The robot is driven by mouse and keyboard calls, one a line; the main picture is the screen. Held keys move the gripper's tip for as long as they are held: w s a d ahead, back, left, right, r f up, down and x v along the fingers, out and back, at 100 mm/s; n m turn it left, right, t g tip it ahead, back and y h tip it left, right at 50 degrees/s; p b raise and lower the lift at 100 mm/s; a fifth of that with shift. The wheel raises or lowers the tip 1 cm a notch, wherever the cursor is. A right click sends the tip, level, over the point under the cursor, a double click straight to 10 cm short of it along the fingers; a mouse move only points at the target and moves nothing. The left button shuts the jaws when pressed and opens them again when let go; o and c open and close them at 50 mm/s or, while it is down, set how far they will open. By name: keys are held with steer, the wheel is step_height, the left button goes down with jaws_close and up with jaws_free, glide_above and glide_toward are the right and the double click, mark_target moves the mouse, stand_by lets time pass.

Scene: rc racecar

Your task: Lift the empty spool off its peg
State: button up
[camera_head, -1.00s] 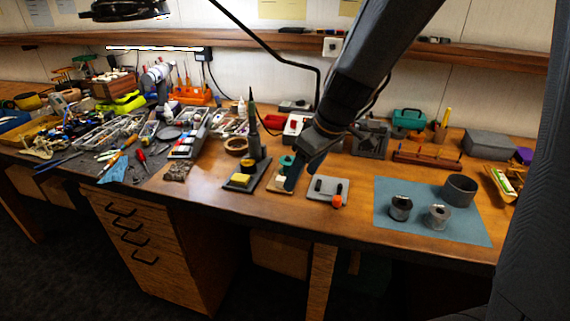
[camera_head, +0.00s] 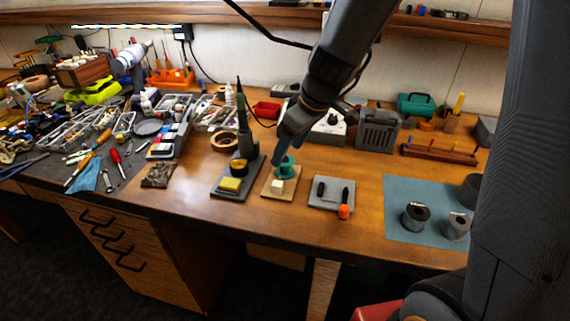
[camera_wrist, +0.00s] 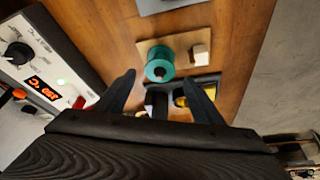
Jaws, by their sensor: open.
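A teal-green spool (camera_head: 286,168) stands on a small wooden board (camera_head: 273,190) beside a pale block (camera_head: 277,186). In the wrist view the spool (camera_wrist: 159,66) is seen from above, with a grey centre and no clear winding on it. The peg is not clearly visible. My gripper (camera_head: 280,153) is open and empty, close to the spool in the head view. In the wrist view its two fingers (camera_wrist: 160,80) spread on either side of the spool's near edge. I cannot tell the height gap; no contact shows.
A soldering iron stand (camera_head: 224,195) with a yellow sponge is left of the board. A grey pad (camera_head: 320,200) with an orange-tipped tool is to the right. A white station (camera_head: 328,134) stands behind. A blue mat (camera_head: 400,190) holds several grey cylinders.

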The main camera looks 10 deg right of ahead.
mark_target(287, 157)
steer(key=shift+d+p+x, duration=0.2)
steer(key=shift+p+x, duration=0.1)
steer(key=shift+x, duration=2.35)
steer(key=shift+s+f, duration=0.1)
steer(key=shift+s, duration=0.05)
steer(key=c, duration=1.1)
step_height(287, 157, up, 10)
steer(key=shift+r, duration=0.1)
